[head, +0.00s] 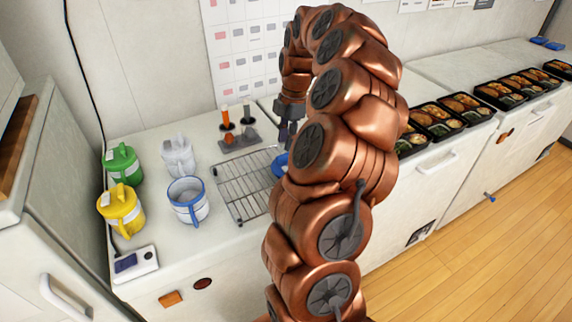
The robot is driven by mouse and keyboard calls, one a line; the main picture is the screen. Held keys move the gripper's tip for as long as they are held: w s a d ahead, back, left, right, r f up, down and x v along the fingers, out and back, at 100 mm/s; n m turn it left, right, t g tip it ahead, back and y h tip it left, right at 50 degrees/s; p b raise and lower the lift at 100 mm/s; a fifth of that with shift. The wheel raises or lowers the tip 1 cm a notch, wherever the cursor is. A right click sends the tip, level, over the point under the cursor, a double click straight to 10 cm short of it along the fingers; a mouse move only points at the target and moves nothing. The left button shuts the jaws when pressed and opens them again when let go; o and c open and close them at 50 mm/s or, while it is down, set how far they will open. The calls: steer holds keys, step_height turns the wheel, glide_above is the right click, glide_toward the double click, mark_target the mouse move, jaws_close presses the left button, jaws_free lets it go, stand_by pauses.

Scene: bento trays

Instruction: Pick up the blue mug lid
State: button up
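A blue lid (279,164) lies at the right side of a wire rack (241,190) on the counter. My arm hides much of it. A white mug with a blue rim and handle (188,203) stands without a lid to the left of the rack. My gripper (284,134) is above the back right of the rack, near the blue lid and pointing down. My own arm covers part of it, so I cannot see whether its fingers are apart or touch the lid.
Green (123,164), white (178,156) and yellow (120,210) lidded mugs stand at the left. A holder with upright tools (240,138) is behind the rack. A switch box (136,262) is at the front left. Several bento trays (437,122) line the right counter.

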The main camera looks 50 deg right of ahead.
mark_target(283, 155)
steer(key=shift+a+f+p, duration=0.25)
steer(key=shift+f+p, duration=0.35)
steer(key=shift+f, duration=0.7)
steer(key=shift+a+f+p, duration=0.25)
steer(key=shift+f+p, duration=0.3)
steer(key=shift+f, duration=0.75)
jaws_close()
steer(key=shift+w, duration=0.1)
